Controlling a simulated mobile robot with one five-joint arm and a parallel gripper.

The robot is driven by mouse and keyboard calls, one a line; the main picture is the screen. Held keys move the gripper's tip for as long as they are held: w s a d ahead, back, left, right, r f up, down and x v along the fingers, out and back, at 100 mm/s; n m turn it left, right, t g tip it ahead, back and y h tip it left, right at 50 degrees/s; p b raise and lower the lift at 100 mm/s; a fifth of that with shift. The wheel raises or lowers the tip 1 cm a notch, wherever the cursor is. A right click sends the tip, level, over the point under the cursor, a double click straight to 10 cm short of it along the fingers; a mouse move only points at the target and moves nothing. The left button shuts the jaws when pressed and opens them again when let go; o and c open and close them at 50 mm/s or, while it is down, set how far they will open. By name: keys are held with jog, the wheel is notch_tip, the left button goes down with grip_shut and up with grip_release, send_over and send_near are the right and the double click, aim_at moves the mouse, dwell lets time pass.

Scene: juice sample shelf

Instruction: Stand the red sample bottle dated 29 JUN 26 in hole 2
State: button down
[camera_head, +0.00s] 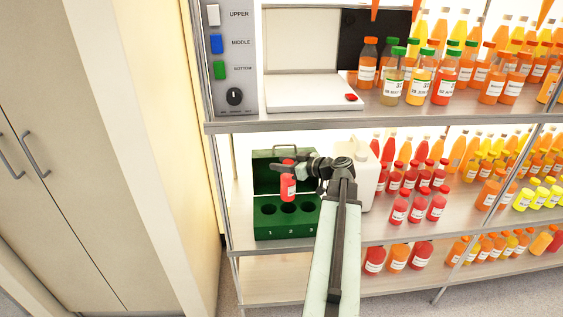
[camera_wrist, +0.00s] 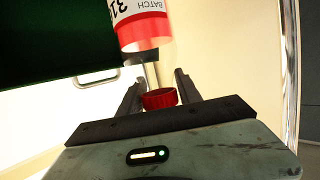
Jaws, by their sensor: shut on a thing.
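A red bottle (camera_head: 288,187) with a white label hangs above the green box (camera_head: 262,232) on the middle shelf. My gripper (camera_head: 296,168) is shut on its upper part. In the wrist view the bottle (camera_wrist: 146,35) shows its red cap and neck between the fingers (camera_wrist: 158,93); the label reads "BATCH" and part of "31", and no date shows. The box's lid is open at the back. Its holes 1 (camera_head: 268,209), 2 (camera_head: 288,207) and 3 (camera_head: 308,206) look empty. The bottle is roughly over hole 2, upright in the head view, its base apart from the box.
A white jug (camera_head: 362,185) stands right of the box, close to my arm. Several red bottles (camera_head: 417,206) stand further right. The upper shelf (camera_head: 290,123) lies above, with a control panel (camera_head: 230,55) at its left. A shelf post (camera_head: 221,190) stands left of the box.

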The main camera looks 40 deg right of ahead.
aim_at(283, 188)
jog(key=shift+s+d+f+b, duration=0.15)
jog(key=shift+f+b, duration=1.9)
jog(key=shift+f, duration=0.1)
jog(key=shift+f+b, duration=3.65)
jog(key=c, duration=0.7)
grip_release()
jog(key=shift+c, duration=0.2)
jog(key=p+v, duration=0.2)
jog(key=v, duration=0.6)
